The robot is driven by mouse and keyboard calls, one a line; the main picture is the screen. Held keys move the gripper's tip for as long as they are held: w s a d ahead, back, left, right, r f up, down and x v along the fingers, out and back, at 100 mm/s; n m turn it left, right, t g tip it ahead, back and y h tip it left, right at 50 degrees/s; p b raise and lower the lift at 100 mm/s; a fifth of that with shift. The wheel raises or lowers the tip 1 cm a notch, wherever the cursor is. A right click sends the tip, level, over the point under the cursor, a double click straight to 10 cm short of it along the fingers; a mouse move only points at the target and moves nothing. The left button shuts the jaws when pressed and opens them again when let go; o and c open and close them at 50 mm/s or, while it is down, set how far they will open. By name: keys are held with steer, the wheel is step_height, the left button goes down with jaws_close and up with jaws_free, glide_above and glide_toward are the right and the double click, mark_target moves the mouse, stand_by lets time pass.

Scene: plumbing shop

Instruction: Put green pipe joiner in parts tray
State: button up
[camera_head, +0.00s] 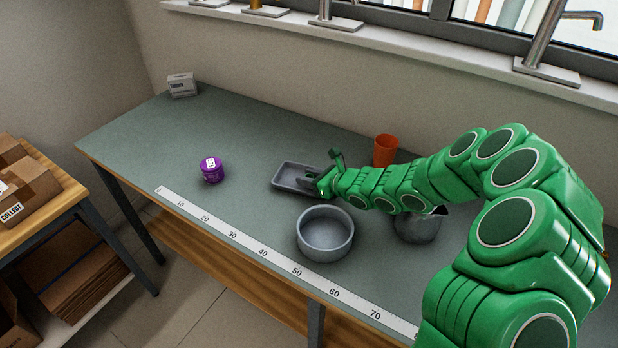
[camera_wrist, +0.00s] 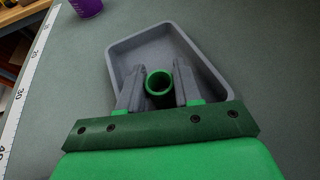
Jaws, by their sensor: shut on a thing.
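The green pipe joiner (camera_wrist: 159,82) is a short green ring-ended tube. It shows in the wrist view between the two grey fingers of my gripper (camera_wrist: 158,88), which is shut on it. The parts tray (camera_wrist: 124,60) is a shallow grey tray with raised walls, directly beyond and under the fingers in that view. In the head view my gripper (camera_head: 312,184) is at the right part of the parts tray (camera_head: 283,187), and the joiner is hidden there. I cannot tell whether the joiner touches the tray floor.
A grey round bowl (camera_head: 325,243) stands in front of the tray. An orange cup (camera_head: 385,150) and a grey metal pitcher (camera_head: 418,228) stand near my arm. A purple jar (camera_head: 212,171) is to the left. A white ruler strip (camera_head: 262,248) runs along the bench's front edge.

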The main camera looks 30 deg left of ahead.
mark_target(306, 175)
steer(key=shift+f, duration=0.1)
steer(key=o, duration=0.7)
steer(key=shift+d+r, duration=0.25)
steer(key=shift+d, duration=0.05)
steer(key=shift+s+d+r, duration=0.2)
steer(key=shift+d+r, duration=0.65)
steer(key=shift+d, duration=0.2)
step_height(306, 175, up, 6)
steer(key=shift+r, duration=0.15)
